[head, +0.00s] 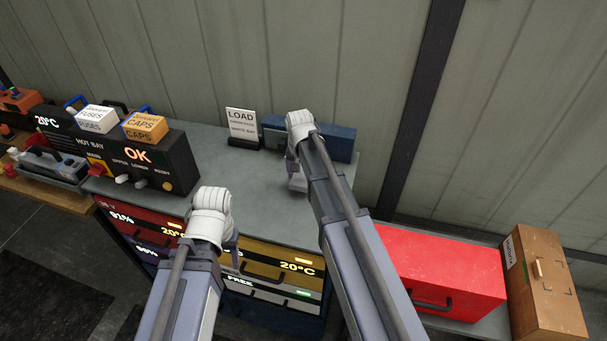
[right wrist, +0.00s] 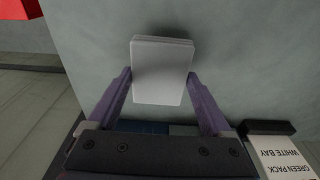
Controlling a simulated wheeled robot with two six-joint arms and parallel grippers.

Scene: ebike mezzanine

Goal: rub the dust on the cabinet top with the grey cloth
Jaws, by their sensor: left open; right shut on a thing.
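The grey cloth (right wrist: 162,72) is a pale, folded rectangular pad. My right gripper (right wrist: 159,80) is shut on it, with one finger on each side. In the head view the cloth (head: 297,184) shows partly below my right gripper (head: 293,168), over the back right part of the grey cabinet top (head: 245,185). A dark shadow lies along the cloth's edge; I cannot tell whether it touches the top. I cannot make out a distinct dust patch. My left gripper (head: 233,252) is open and empty, in front of the cabinet's drawers.
A LOAD sign (head: 241,124) and a blue box (head: 338,143) stand at the back of the top. A red case (head: 440,272) and a brown box (head: 540,285) are at right. The top's middle is clear.

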